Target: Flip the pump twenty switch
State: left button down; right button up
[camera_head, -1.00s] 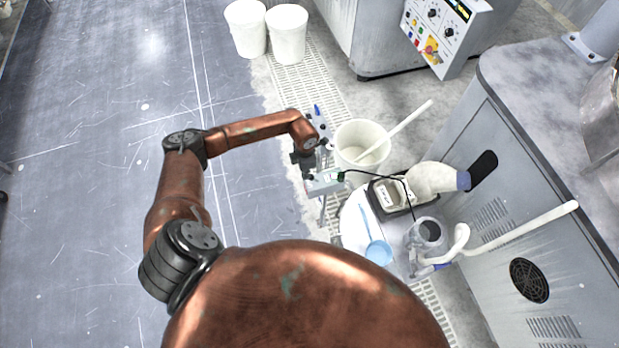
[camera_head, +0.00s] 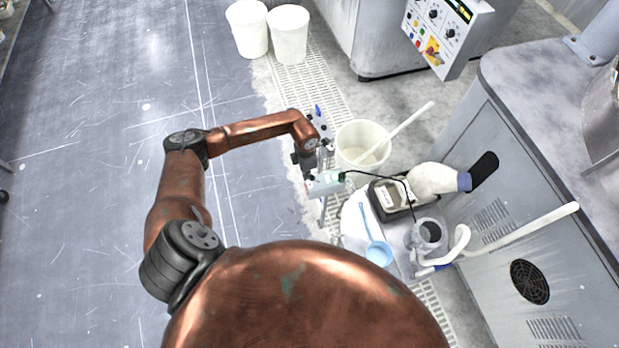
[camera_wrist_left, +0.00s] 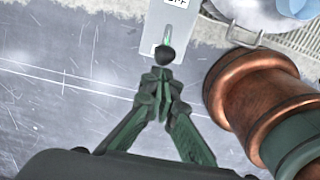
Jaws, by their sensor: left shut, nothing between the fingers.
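The switch is a dark round knob (camera_wrist_left: 165,55) on a pale grey plate (camera_wrist_left: 149,38) in the left wrist view. A slot with a green strip runs up from the knob, and a partly cut-off label ending in "FF" is at the plate's top edge. My left gripper (camera_wrist_left: 161,74) is shut and empty, its tips just below the knob in the picture; I cannot tell whether they touch it. In the head view a small pale box (camera_head: 325,183) with a black cable sits at my left gripper (camera_head: 312,170), which is small and partly hidden there. My right gripper is not visible.
A white bucket (camera_head: 351,143) with a pale stick stands just beyond the box. A black-cased scale (camera_head: 385,208), a blue ladle (camera_head: 378,252) and a grey pot are to the right. A large grey cabinet (camera_head: 460,150) borders the right side. The floor at left is clear.

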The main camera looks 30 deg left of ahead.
pick_arm(q)
jog(key=shift+f+b, duration=0.35)
jog(key=shift+f, duration=0.2)
dwell(0.5)
jog(key=shift+r, duration=0.1)
notch_tip(320, 180, up, 7)
jog(key=p, duration=0.4)
dwell(0.5)
dwell(0.4)
